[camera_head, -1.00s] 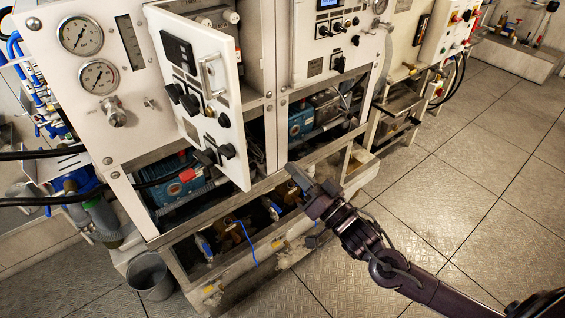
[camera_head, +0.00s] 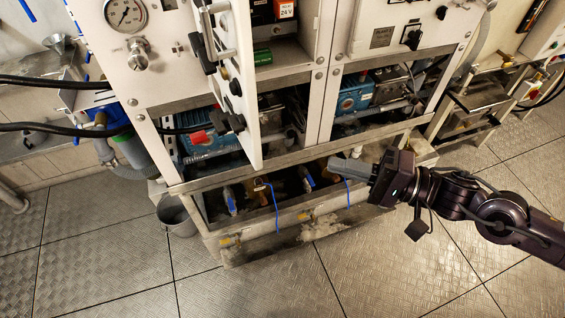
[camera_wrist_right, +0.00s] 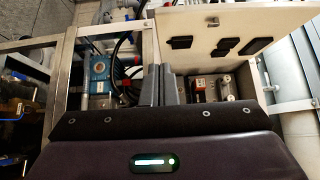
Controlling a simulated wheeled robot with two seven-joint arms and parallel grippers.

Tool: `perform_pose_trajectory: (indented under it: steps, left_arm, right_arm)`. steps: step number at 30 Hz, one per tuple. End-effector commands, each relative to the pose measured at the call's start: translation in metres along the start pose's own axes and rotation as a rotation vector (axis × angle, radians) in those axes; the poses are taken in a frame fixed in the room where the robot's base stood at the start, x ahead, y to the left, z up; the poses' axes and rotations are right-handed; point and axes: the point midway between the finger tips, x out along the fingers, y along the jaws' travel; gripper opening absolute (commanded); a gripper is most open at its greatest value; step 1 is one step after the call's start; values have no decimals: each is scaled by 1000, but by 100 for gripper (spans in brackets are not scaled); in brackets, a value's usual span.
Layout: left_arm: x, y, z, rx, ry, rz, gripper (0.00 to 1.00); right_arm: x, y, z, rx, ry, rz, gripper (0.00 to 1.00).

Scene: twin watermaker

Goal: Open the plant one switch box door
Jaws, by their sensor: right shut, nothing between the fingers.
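The plant one switch box door (camera_head: 241,75) is a white panel with black knobs and a metal handle. It stands swung out from its cabinet and shows nearly edge-on in the head view. In the right wrist view, the inner face of a white door (camera_wrist_right: 235,38) with black switch backs shows at the upper right. The opened box interior (camera_head: 275,30) holds a red and black part labelled 24 V. My right gripper (camera_head: 335,166) is shut and empty, apart from the door, to its lower right in front of the lower frame. Its fingers (camera_wrist_right: 159,85) point up in the wrist view.
A metal frame with pipes and blue-handled valves (camera_head: 306,177) lies below the door. A bucket (camera_head: 176,214) stands at the lower left. A closed white panel (camera_head: 400,25) is to the right. The tiled floor (camera_head: 370,280) in front is clear.

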Motion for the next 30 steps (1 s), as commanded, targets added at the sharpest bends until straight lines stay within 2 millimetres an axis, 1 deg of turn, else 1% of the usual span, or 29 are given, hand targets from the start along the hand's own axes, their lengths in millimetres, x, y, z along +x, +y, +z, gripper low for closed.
perform_pose_trajectory:
  steps: [1,7,11,16,17,18,24,30]
  left_arm:
    - [6,0,2,0,-2,-1,36]
    - [6,0,2,-1,-3,0,36]
    - [3,3,0,-2,-1,3,36]
    - [-2,5,-2,-3,3,6,36]
    - [-3,5,-3,-3,4,6,36]
    - [-7,5,-3,-3,4,6,36]
    - [-13,4,-7,-2,8,6,36]
    - [-14,4,-7,-2,8,6,36]
  right_arm:
    - [6,0,0,-6,-2,-8,0]
    - [30,-2,0,-6,-1,-7,0]
    - [49,-4,-1,-4,0,-9,0]
    - [79,-4,0,-4,-1,-7,0]
    - [84,-4,0,-4,-4,-6,0]
    - [88,-4,8,0,-4,-2,0]
    - [103,-2,24,-2,-1,-1,0]
    - [108,0,29,-2,-1,-1,0]
